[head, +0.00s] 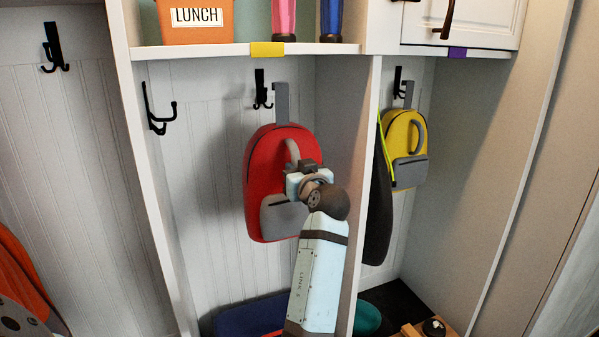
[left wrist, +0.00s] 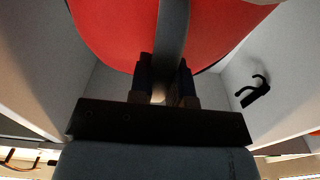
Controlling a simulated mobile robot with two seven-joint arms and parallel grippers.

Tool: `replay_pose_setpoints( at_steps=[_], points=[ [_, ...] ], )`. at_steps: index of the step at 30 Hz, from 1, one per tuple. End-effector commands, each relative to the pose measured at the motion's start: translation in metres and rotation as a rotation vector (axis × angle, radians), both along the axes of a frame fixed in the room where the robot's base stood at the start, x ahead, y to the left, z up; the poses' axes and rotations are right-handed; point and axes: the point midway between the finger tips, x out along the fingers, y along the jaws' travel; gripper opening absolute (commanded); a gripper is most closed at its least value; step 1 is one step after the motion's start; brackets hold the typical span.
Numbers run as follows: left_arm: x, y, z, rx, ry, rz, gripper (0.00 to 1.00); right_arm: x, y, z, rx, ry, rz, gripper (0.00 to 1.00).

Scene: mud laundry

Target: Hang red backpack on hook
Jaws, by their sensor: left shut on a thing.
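The red backpack (head: 265,165), with a grey front pocket, is upright inside the middle cubby, and it fills the top of the left wrist view (left wrist: 110,30). Its grey top loop (head: 281,101) stands just right of the black double hook (head: 262,90) on the back wall. I cannot tell whether loop and hook touch. My left gripper (head: 300,172) is shut on the backpack's grey strap (head: 291,151); the strap passes between the fingers in the left wrist view (left wrist: 172,40). The gripper and arm hide the pack's lower right side. My right gripper is not in view.
Another hook (head: 158,112) is on the cubby's left wall. A shelf (head: 200,50) with an orange LUNCH bin (head: 195,22) and boots (head: 283,20) is above. A divider (head: 366,150) separates the right cubby with a yellow backpack (head: 404,140). A blue bin (head: 245,318) is below.

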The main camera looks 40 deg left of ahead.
Motion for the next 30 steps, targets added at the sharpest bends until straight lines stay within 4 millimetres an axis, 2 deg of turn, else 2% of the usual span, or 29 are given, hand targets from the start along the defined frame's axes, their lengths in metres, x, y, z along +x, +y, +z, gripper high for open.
replay_pose_setpoints(
  at_steps=[30],
  points=[
    [0.037, 0.071, 0.003, 0.003, -0.003, -0.001, 0.0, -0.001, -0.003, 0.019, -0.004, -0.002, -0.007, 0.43]
  ],
)
